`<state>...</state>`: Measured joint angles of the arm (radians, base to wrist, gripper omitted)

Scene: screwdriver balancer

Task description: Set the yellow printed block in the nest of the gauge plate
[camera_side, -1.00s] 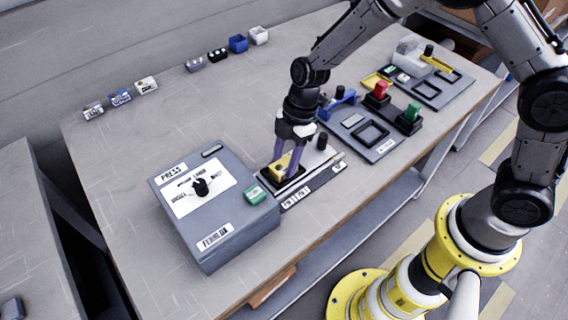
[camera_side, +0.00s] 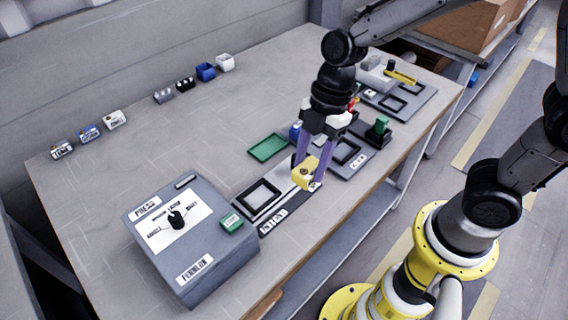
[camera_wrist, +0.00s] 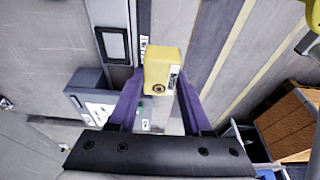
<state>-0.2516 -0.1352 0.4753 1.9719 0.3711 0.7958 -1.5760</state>
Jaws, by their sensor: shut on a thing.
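My gripper (camera_side: 308,173) has two purple fingers, shut on the yellow printed block (camera_side: 302,176). The block appears held above the right part of the plate beside the press. In the wrist view the block (camera_wrist: 160,75) sits between the fingertips, with a dark round hole and a pale label on it. The near plate has an empty black-framed nest (camera_side: 262,196), left of the block; this nest also shows in the wrist view (camera_wrist: 115,44). A second plate (camera_side: 335,172) lies behind my gripper, partly hidden. A third plate (camera_side: 411,99) lies farther back. I cannot tell which is the gauge plate.
A grey press box (camera_side: 190,240) with a green button stands left of the near plate. A green tray (camera_side: 268,147) lies behind the plate. A green-handled piece (camera_side: 379,129) stands right of my gripper.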

